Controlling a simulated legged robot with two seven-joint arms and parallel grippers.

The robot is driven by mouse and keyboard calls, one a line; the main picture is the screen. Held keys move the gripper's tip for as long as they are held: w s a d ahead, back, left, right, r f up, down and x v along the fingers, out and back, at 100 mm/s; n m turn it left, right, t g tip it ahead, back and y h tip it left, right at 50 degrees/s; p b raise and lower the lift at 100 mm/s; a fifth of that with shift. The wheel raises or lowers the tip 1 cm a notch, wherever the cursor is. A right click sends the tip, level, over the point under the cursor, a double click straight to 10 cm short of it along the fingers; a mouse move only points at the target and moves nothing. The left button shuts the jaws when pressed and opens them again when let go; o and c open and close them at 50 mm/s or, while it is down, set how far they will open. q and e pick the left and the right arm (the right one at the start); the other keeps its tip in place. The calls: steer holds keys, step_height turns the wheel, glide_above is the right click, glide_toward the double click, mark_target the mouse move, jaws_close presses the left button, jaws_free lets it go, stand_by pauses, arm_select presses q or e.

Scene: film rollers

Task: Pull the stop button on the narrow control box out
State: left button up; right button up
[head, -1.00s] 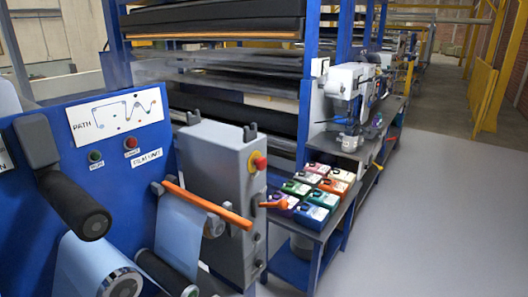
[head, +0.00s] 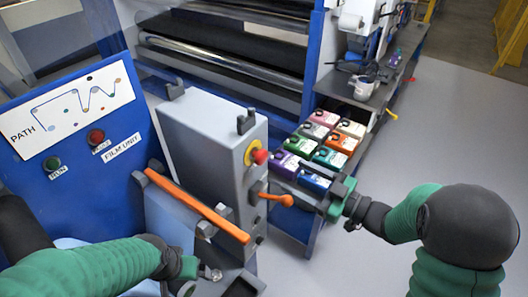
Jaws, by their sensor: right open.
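The narrow control box (head: 205,138) is a tall grey box beside the blue film unit panel. Its stop button (head: 260,157) is a red knob on a yellow ring, on the box's right-hand face. An orange lever (head: 277,199) sits below the button on the same face. My right gripper (head: 283,176) is open and points left, just right of and slightly below the button. Whether a finger touches the button or lever cannot be told. My left arm comes in at the lower left; its gripper (head: 205,275) is low near the film unit, its jaws unclear.
An orange bar (head: 197,207) crosses in front of the box's lower left. The blue panel (head: 65,125) has green and red buttons. Several coloured cases (head: 330,140) stand on a bench behind my right gripper. The grey floor at right is open.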

mark_target(264, 158)
steer(key=x, duration=0.3)
steer(key=p+x, duration=0.1)
steer(key=x, duration=0.3)
steer(key=w+p+x, duration=0.1)
steer(key=x, duration=0.3)
steer(key=shift+d+f, duration=0.3)
steer(key=shift+d, duration=0.1)
steer(key=shift+w+a+r+p, duration=0.1)
steer(key=shift+a+p, duration=0.2)
steer(key=shift+a, duration=0.25)
steer(key=shift+w, duration=0.1)
steer(key=shift+c, duration=1.5)
arm_select(q)
steer(key=r, duration=0.1)
steer(key=w+r, duration=0.1)
steer(key=shift+w+r, duration=0.1)
steer(key=shift+r, duration=0.2)
arm_select(e)
jaws_close()
